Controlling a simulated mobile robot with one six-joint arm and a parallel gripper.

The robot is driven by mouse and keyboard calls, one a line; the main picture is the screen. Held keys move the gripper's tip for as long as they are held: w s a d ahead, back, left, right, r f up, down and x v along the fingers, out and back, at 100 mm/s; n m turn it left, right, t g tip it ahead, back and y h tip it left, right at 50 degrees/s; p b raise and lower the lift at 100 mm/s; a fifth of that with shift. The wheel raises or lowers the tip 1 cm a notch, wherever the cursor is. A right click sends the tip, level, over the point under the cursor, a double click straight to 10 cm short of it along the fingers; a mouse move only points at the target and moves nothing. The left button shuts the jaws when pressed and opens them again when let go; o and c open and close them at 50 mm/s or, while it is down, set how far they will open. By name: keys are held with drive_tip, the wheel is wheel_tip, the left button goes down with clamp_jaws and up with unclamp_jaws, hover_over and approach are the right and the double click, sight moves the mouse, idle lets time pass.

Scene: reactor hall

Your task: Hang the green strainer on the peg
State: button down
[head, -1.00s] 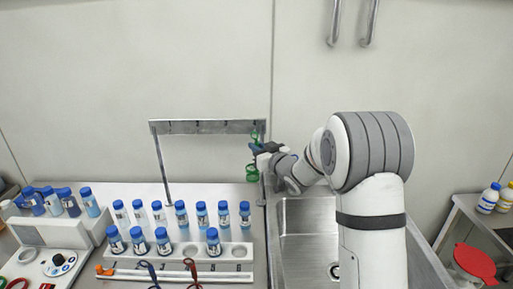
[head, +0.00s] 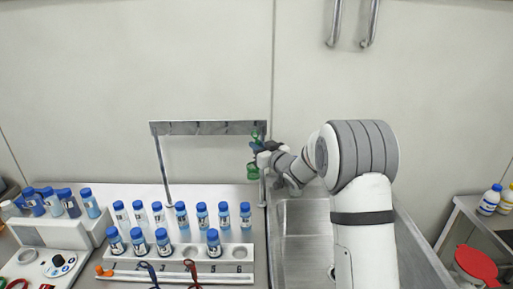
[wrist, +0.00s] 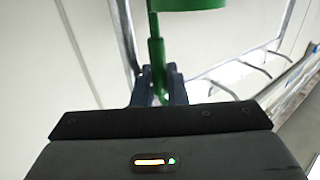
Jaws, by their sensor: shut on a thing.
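The green strainer (head: 252,171) is held at the right end of the metal rack rail (head: 205,127), its handle up and its round part low in the head view. My gripper (head: 259,147) is shut on its handle. In the wrist view the dark fingers (wrist: 159,92) grip the green handle, and part of the strainer's round rim (wrist: 188,5) shows at the top edge. Several thin curved pegs (wrist: 242,68) show to the right of the strainer in the wrist view. I cannot tell whether the strainer touches any peg.
A white rack (head: 180,258) with several blue-capped vials stands below the rail. A steel sink (head: 305,230) lies to its right. A device (head: 55,262) stands at the lower left. The rack's left post (head: 163,172) stands on the counter.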

idle(0.4)
drive_tip(key=c, duration=1.4)
unclamp_jaws()
drive_tip(key=shift+s, duration=0.1)
drive_tip(key=shift+o, duration=0.2)
drive_tip(key=shift+r, duration=0.1)
drive_tip(key=shift+d, duration=0.1)
